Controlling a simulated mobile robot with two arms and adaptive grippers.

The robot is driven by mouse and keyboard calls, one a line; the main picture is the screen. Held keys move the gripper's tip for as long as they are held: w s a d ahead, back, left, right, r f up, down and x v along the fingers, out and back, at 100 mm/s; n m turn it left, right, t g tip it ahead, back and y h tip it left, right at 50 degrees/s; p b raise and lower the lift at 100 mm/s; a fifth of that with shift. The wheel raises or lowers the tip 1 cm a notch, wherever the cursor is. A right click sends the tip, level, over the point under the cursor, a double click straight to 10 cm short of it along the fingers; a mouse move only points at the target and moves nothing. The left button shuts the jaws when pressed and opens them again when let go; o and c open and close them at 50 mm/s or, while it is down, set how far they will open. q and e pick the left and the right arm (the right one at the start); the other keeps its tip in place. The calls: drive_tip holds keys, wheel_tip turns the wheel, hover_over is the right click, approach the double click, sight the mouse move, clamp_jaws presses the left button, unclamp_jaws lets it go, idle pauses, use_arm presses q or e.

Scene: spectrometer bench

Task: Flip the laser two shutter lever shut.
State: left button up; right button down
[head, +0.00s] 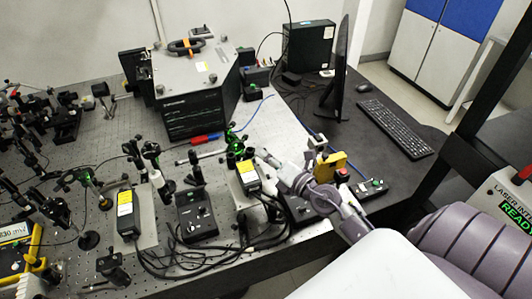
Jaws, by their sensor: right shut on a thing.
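My right gripper (268,161) reaches in from the lower right. Its fingertips are closed at the upper right edge of a small laser box (247,178) with a yellow label, where the shutter lever is. The lever is too small and too covered by the fingers to make out, so its position cannot be told. Green light glows just behind this box. A second, similar laser box (127,213) with a yellow label stands farther left, apart from the gripper. I cannot read which box is number two. My left gripper is not in view.
A yellow device (330,166) stands right of my gripper. A large dark instrument (195,90) stands behind. Optic mounts crowd the left. A monitor (342,70) and keyboard (398,129) are at the right.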

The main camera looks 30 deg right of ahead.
sight(251, 162)
drive_tip(key=r+n+p, duration=0.1)
drive_tip(key=p, duration=0.2)
drive_tip(key=a+r+n+g+p, duration=0.1)
drive_tip(key=n+p, duration=0.1)
drive_tip(key=p, duration=0.1)
drive_tip(key=shift+w+g+h, duration=0.15)
drive_tip(key=shift+g+h, duration=0.15)
drive_tip(key=shift+a+n+h+p, duration=0.3)
drive_tip(key=shift+a+n+p, duration=0.05)
drive_tip(key=shift+n, duration=0.45)
drive_tip(key=shift+w+a+r+n+g+h, duration=0.15)
drive_tip(key=shift+a+n+g+h, duration=0.15)
drive_tip(key=shift+n, duration=0.3)
drive_tip(key=shift+w+a+r+n+g+h, duration=0.1)
drive_tip(key=shift+a+r+n+g+h, duration=0.1)
drive_tip(key=shift+a+n+g, duration=0.3)
drive_tip(key=shift+a+n+h, duration=0.35)
drive_tip(key=shift+n+h, duration=0.15)
drive_tip(key=shift+n, duration=0.6)
drive_tip(key=c, duration=1.2)
unclamp_jaws()
drive_tip(key=shift+w, duration=0.1)
drive_tip(key=shift+o, duration=0.2)
